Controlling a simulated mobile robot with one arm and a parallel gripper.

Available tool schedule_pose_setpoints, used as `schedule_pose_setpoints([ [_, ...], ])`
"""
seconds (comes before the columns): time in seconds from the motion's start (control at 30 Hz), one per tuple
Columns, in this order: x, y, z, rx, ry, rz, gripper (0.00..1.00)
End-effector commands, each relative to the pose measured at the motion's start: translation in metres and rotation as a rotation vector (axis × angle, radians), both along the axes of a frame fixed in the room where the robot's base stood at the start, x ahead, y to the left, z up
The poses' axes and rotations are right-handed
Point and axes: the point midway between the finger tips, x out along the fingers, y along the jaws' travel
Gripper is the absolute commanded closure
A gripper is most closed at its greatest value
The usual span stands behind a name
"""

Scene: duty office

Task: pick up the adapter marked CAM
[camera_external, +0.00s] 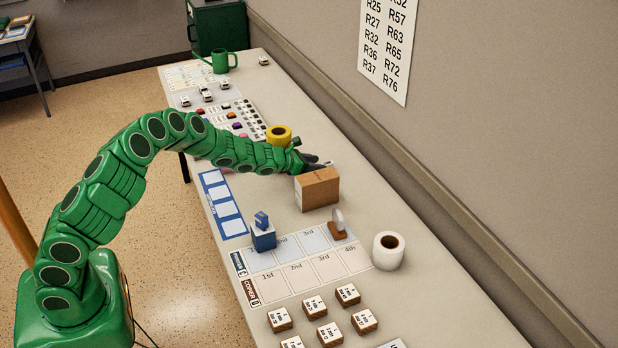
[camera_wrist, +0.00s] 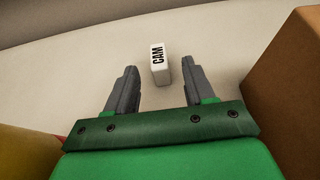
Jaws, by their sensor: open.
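The white adapter marked CAM (camera_wrist: 160,64) lies on the table in the wrist view, its black letters facing up. The gripper is empty. In the external view my gripper (camera_external: 322,164) is low over the table behind the cardboard box, and a small white bit of the adapter (camera_external: 328,162) shows at its tips; most of it is hidden.
A brown cardboard box (camera_external: 318,189) stands close to my gripper, on the right in the wrist view (camera_wrist: 290,90). A yellow tape roll (camera_external: 279,136) is on the other side. A blue stamp (camera_external: 262,236), a white roll (camera_external: 388,251) and several labelled blocks stand nearer the camera. The table by the wall is clear.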

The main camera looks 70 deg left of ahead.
Motion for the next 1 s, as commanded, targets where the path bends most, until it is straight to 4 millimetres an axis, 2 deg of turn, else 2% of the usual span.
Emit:
schedule_pose_setpoints([
  [0.27, 0.006, 0.001, -0.001, 0.002, -0.001, 0.0, 0.47],
  [1.0, 0.047, 0.003, -0.019, 0.001, 0.0, -0.002, 0.47],
])
